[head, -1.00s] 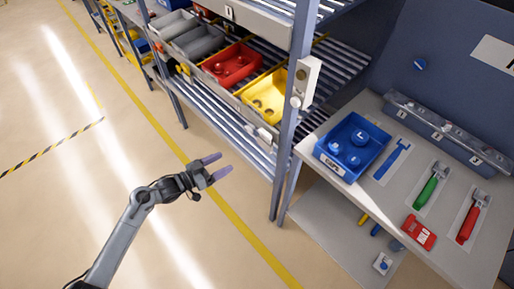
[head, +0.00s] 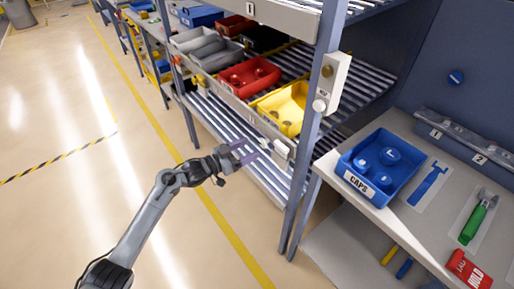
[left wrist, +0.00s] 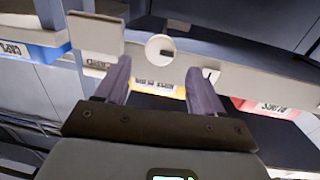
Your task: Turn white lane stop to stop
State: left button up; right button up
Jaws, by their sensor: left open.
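A round white knob (left wrist: 159,48) with a dark mark, which looks like the white lane stop, sits on the pale front rail in the left wrist view. In the head view small white parts (head: 281,149) show on the rack's front rail below the yellow bin; I cannot tell the knob's turn setting. My left gripper (head: 249,151) is open and empty in front of that rail. In the left wrist view its two purple fingers (left wrist: 158,78) point toward the rail, one on each side of the knob in the picture; contact cannot be told. My right gripper is not in view.
The rack holds a yellow bin (head: 283,108), a red bin (head: 249,76) and grey bins. A white box (head: 331,77) is on the rack post, right of my gripper. The blue CAPS bin (head: 358,183) stands on the side table. Floor left of the rack is clear.

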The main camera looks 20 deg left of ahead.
aim_at(261, 143)
pick_arm(q)
jog(key=shift+b+x, duration=0.5)
jog(key=shift+x, duration=1.7)
jog(key=shift+c, duration=0.3)
grip_shut()
